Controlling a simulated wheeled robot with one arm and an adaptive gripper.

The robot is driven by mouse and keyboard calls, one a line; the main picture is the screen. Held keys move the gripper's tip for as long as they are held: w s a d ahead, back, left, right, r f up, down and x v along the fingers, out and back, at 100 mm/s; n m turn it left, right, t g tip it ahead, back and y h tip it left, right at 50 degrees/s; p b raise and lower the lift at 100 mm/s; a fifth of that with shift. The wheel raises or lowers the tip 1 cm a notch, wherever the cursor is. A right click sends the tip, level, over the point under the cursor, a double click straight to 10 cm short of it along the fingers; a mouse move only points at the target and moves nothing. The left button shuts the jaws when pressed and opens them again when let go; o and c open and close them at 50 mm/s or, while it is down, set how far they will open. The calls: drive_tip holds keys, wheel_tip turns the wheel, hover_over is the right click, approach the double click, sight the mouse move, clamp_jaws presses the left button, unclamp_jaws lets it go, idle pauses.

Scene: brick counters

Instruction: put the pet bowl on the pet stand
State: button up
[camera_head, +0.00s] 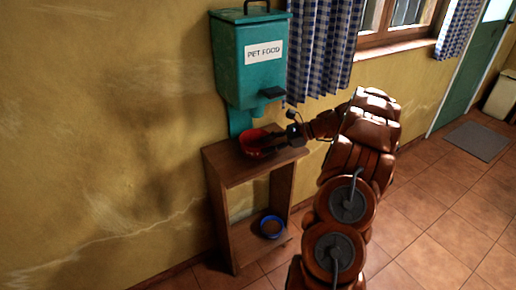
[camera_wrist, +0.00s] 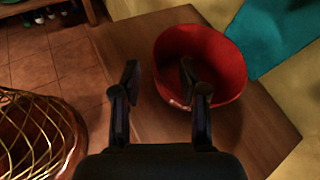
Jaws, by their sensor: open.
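A red bowl (camera_head: 251,147) sits on the top of the wooden pet stand (camera_head: 226,168), below the teal dispenser. In the wrist view the red bowl (camera_wrist: 220,55) looks empty and rests on the bare wood top (camera_wrist: 140,35). My gripper (camera_wrist: 160,82) is open across the bowl's near left rim. Its right fingertip overlaps the inside of the bowl and its left fingertip is outside it. In the head view my gripper (camera_head: 283,140) is just right of the bowl. A blue bowl (camera_head: 271,227) with brown contents sits on the stand's lower shelf.
The teal dispenser (camera_head: 250,62), labelled PET FOOD, hangs on the wall with its spout low over the stand. A checked curtain (camera_head: 318,48) hangs behind. A woven basket (camera_wrist: 38,140) shows at left in the wrist view. The tiled floor at right is mostly clear.

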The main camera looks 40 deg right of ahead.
drive_tip(key=v, duration=0.7)
drive_tip(key=shift+s+r, duration=0.1)
idle(0.5)
